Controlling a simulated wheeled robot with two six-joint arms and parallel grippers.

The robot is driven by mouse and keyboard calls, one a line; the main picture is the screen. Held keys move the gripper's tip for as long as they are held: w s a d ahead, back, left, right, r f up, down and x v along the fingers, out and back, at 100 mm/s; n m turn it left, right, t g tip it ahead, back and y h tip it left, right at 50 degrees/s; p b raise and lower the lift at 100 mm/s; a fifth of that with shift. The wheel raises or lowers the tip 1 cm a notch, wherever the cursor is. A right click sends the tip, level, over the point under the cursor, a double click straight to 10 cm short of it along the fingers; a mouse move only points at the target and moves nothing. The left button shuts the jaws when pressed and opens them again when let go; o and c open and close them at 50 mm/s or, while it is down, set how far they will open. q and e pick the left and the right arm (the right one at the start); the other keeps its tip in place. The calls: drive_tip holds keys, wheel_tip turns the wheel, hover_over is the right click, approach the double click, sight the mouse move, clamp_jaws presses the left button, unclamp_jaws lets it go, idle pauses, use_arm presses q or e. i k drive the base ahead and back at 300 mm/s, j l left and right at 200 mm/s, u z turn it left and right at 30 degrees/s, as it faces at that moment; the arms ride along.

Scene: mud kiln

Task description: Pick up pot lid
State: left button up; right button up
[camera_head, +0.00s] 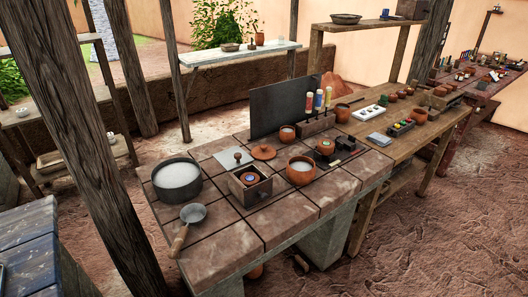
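A round terracotta lid with a small knob (264,152) lies on the tiled stone counter (232,241), behind a small square box. A terracotta pot with pale contents (301,172) stands uncovered to the right of the round lid. A large dark pot with pale contents (177,182) stands uncovered at the counter's left. I cannot tell which vessel each lid fits. Neither of my grippers is in view.
The square box (250,187) stands mid-counter. A dark upright panel (284,103) and several bottles are behind. A wooden post (88,160) rises at the left. The counter's front is mostly clear.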

sight(263, 152)
drive_tip(key=i+l+u, duration=0.1)
drive_tip(key=i+l, duration=0.25)
drive_tip(key=i+l+u, duration=0.1)
drive_tip(key=i+l, duration=0.25)
drive_tip(key=l, duration=0.15)
drive_tip(key=i+l, duration=0.3)
drive_tip(key=l, duration=0.2)
drive_tip(key=u, duration=0.05)
